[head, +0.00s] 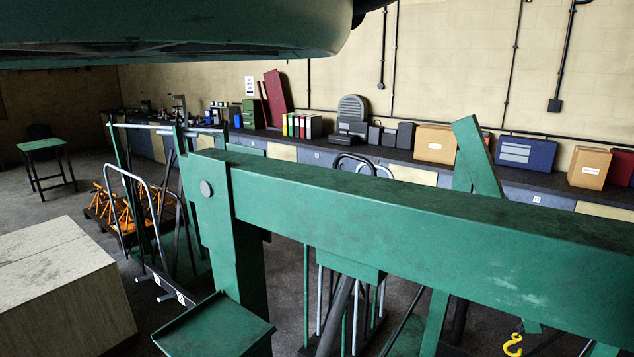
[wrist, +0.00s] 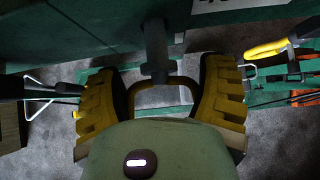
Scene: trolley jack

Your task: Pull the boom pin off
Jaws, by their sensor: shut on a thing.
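In the wrist view, a grey pin (wrist: 155,45) with a collar ends in a loop handle (wrist: 160,82). My gripper (wrist: 163,88) has its two yellow-padded fingers on either side of this loop and is shut on it. The pin's shaft runs up to the green steelwork (wrist: 95,25) at the top; I cannot tell how deep it sits. In the head view, the green boom (head: 420,225) crosses from a green post (head: 235,250) to the right edge. My gripper is out of the head view.
A yellow hook (head: 513,345) shows below the boom at right. A pale block (head: 60,285) stands at lower left, and a green table (head: 45,145) behind it. A trolley with orange items (head: 120,215) stands left of the post. A loaded bench (head: 335,150) lines the wall.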

